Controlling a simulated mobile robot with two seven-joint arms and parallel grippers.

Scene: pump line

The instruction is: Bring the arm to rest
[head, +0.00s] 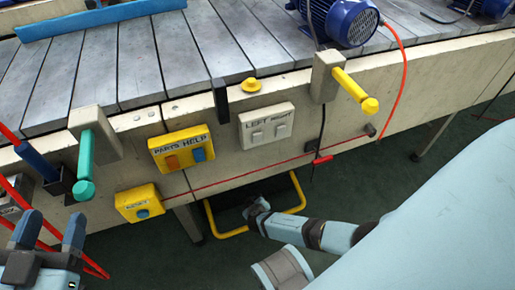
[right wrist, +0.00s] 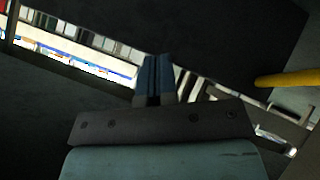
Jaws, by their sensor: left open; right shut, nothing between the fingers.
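My right arm reaches in from the right in the head view, low in front of the line. Its gripper (head: 256,207) is small and dark there, beside the yellow U-shaped bar (head: 237,233) under the line's front panel. I cannot tell whether it touches the bar. In the right wrist view the blue fingers of this gripper (right wrist: 155,78) are together with nothing between them. My left gripper (head: 48,233) is at the lower left of the head view, its blue fingers apart and empty.
The beige front panel carries a green lever (head: 84,167), a yellow lever (head: 354,90), a PARTS HELP box (head: 182,150), a LEFT/RIGHT switch box (head: 266,126) and a yellow button box (head: 139,203). A blue motor (head: 345,20) stands on the rollers. A red cord runs along the panel.

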